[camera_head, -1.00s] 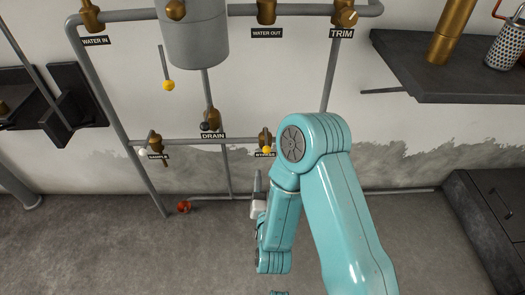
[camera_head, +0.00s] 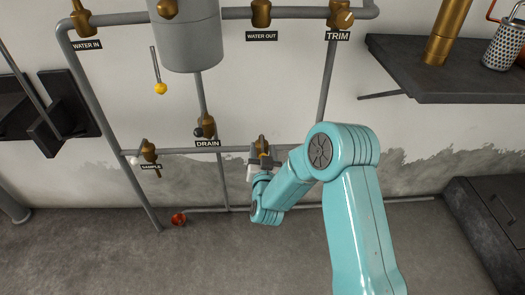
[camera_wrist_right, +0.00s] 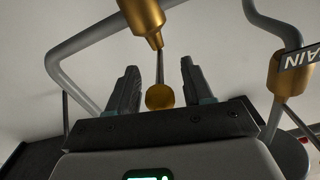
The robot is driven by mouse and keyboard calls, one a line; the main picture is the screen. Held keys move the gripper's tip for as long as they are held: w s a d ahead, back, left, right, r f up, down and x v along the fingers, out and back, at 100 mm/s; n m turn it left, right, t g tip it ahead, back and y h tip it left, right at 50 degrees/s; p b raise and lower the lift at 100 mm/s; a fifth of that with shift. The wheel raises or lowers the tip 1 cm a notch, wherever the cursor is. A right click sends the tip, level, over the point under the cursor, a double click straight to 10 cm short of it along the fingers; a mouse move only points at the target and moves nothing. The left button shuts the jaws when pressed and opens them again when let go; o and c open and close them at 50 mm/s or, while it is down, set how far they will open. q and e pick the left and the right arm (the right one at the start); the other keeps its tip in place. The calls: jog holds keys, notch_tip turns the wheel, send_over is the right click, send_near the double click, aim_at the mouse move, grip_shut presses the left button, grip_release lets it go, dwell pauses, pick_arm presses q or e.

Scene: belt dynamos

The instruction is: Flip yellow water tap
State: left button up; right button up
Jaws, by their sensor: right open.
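The brass tap with the yellow knob (camera_head: 262,142) sits on the lower pipe, right of the DRAIN tap. My right gripper (camera_head: 264,162) is in front of it and hides its label and most of its knob. In the right wrist view, the ball knob (camera_wrist_right: 159,97) hangs on a thin lever below the brass valve body (camera_wrist_right: 142,18). The open fingers of my right gripper (camera_wrist_right: 154,92) stand on either side of the ball, with gaps visible. My left gripper is not in view.
The DRAIN tap (camera_head: 206,127) with a dark knob and the SAMPLE tap (camera_head: 149,151) with a white knob are to the left. Another yellow ball (camera_head: 160,88) hangs on a rod beside the grey tank (camera_head: 190,40). A dark shelf (camera_head: 440,75) juts out at right.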

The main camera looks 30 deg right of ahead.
jog(key=shift+w+d, duration=0.35)
jog(key=shift+w, duration=0.25)
grip_shut()
